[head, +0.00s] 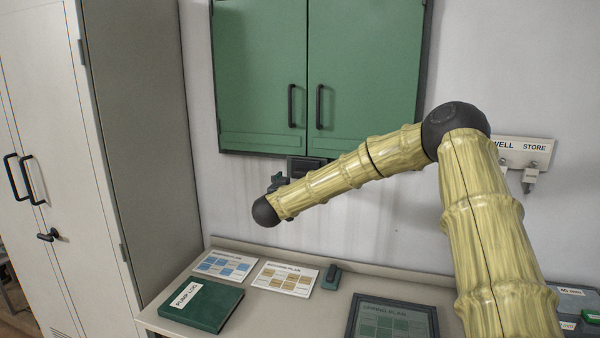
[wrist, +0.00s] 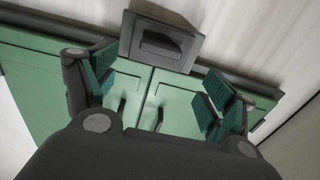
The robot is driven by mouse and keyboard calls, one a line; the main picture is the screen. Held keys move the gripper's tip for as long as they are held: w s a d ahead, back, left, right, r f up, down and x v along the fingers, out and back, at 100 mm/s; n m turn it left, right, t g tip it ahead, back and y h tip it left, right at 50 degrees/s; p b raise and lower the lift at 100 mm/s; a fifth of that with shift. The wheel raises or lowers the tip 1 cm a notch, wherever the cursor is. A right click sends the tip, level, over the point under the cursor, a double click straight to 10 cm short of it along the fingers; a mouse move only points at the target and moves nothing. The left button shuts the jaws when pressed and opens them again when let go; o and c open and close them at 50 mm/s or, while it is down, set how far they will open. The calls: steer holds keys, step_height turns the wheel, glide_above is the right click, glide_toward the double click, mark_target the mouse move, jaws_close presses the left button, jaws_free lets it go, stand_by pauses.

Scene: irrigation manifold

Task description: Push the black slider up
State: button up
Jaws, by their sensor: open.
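The black slider (wrist: 160,45) is a dark block on a dark rectangular plate (wrist: 184,60), near the top middle of the wrist view. In the head view the plate (head: 305,168) is on the wall just below the green cabinet, partly hidden by my arm. My gripper (wrist: 163,76) is open, with one teal-padded finger at left and one at right. The slider shows beyond the gap between them, and nothing is held. In the head view my gripper (head: 277,182) is small, mostly hidden behind the wrist, left of the plate.
The green cabinet (head: 262,70) has two shut doors with black handles, right above the plate. Below, a bench (head: 200,325) carries a green book (head: 202,304), cards (head: 285,279) and a framed panel (head: 392,318). A tall pale locker (head: 140,120) stands at left.

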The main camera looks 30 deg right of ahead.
mark_target(303, 160)
steer(key=p+x, duration=0.3)
steer(key=x, duration=0.6)
steer(key=shift+f, duration=0.15)
steer(key=c, duration=1.5)
steer(key=shift+o, duration=0.2)
steer(key=shift+r+p, duration=0.75)
steer(key=shift+r, duration=1.85)
steer(key=shift+d, duration=0.1)
steer(key=o, duration=1.5)
steer(key=shift+c, duration=0.2)
